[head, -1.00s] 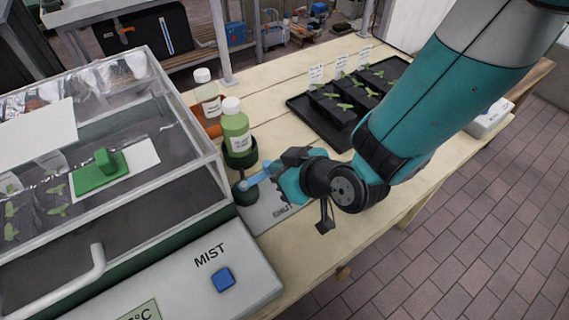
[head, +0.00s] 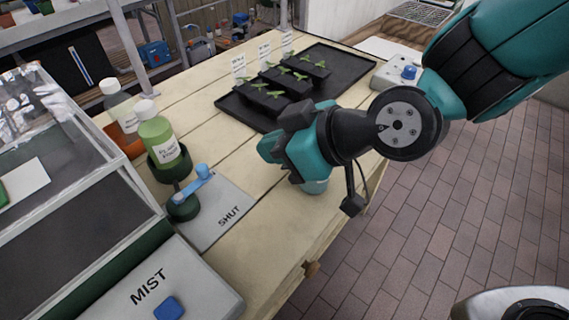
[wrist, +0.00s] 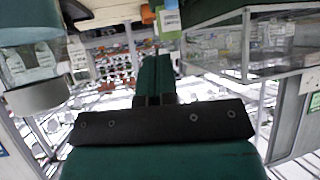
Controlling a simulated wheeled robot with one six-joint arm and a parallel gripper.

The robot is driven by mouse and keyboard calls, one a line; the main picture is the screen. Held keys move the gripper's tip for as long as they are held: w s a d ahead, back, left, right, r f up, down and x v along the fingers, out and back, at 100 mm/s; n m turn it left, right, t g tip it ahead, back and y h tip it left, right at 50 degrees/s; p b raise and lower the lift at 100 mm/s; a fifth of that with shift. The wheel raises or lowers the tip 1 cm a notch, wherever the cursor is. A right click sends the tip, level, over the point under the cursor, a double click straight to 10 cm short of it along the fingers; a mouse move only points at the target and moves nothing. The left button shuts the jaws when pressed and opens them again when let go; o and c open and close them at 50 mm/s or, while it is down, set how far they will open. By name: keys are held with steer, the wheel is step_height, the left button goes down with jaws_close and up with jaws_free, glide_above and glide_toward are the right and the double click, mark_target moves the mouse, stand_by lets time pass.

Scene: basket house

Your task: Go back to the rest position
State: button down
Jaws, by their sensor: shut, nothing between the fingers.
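My gripper (head: 272,150) is shut and empty. In the head view it hangs over the wooden bench (head: 262,208), right of the blue lever (head: 190,186) and clear of it. Its fingers point left. In the wrist view its closed fingers (wrist: 155,78) reach forward side by side with nothing between them. The blue lever sits on a dark green round base beside a grey plate marked SHUT (head: 222,212). My arm comes in from the upper right.
A black tray (head: 325,72) with several seedling pots lies behind my gripper. A green bottle (head: 158,138) and a white-capped bottle (head: 118,104) stand left. The clear-lidded propagator (head: 95,200) with its MIST panel (head: 150,290) fills the left. A grey box with a blue knob (head: 396,72) stands right.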

steer(key=s+d+r+m+g+h+b, duration=0.1)
steer(key=s+d+m+g+h, duration=0.2)
steer(key=d, duration=0.6)
steer(key=s+d+m+g+h+b, duration=0.1)
steer(key=s+d+m+h+b, duration=0.15)
steer(key=s+d, duration=0.4)
step_height(320, 180, up, 13)
steer(key=w+d+p, duration=0.1)
steer(key=p, duration=1.2)
steer(key=shift+d+r+m+g+p, duration=0.2)
steer(key=shift+d+m+g+p, duration=0.1)
steer(key=shift+m+p, duration=0.1)
steer(key=shift+w+a+h, duration=0.1)
steer(key=shift+h, duration=0.15)
